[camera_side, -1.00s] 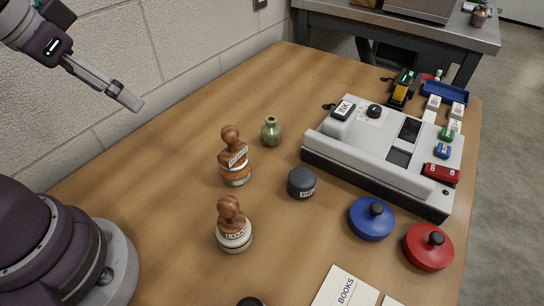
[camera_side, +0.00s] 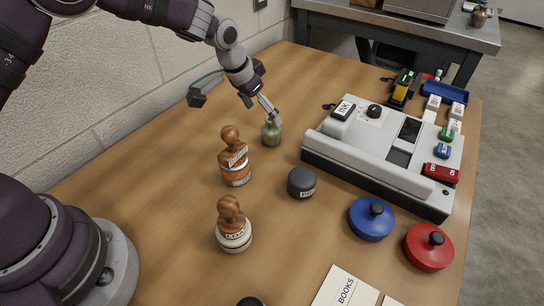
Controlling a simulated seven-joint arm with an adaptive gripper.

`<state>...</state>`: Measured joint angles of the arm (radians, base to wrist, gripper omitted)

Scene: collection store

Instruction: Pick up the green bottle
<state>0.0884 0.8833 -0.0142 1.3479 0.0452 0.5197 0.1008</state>
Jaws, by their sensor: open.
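The small green bottle (camera_side: 271,135) stands upright on the wooden table, behind and to the right of the wooden-handled stamps. My gripper (camera_side: 274,117) is at the top of the bottle, pointing down and to the right. Its fingers cover the bottle's neck and are open. I cannot tell whether the fingers touch the bottle or sit around its neck.
Two wooden-handled stamps (camera_side: 234,160) (camera_side: 232,228) stand in front of the bottle. A dark round pot (camera_side: 301,183) and a grey machine (camera_side: 375,150) are to the right. Blue (camera_side: 371,222) and red (camera_side: 429,249) round lids lie at the front right. A wall is behind on the left.

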